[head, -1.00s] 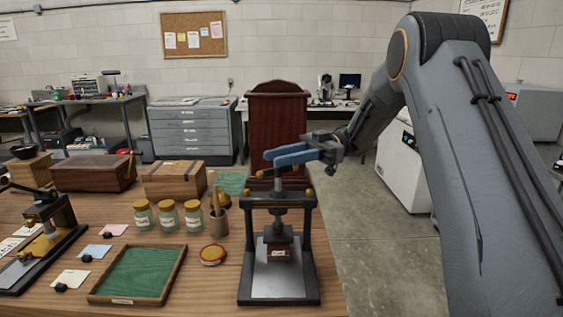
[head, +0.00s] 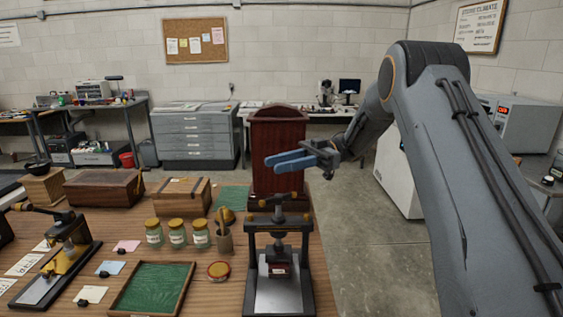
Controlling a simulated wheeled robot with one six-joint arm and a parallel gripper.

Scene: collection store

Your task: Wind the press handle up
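The press (head: 250,262) is a black frame with a pale metal bed, standing at the front right of the wooden table. Its handle (head: 277,198) is a short bar with brass ends at the top of the screw. Under the screw, a small dark red block with a pale label (head: 279,270) sits between the press plate and the bed. My gripper (head: 275,163) has two blue fingers pointing left. They look slightly apart, with nothing seen between them. It is above the handle in the picture and appears clear of it.
A green-lined tray (head: 150,288), a round tin (head: 218,270) and several labelled jars (head: 177,233) lie left of the press. Another press-like device (head: 68,255) stands at the far left. A dark red wooden cabinet (head: 277,150) rises behind the press.

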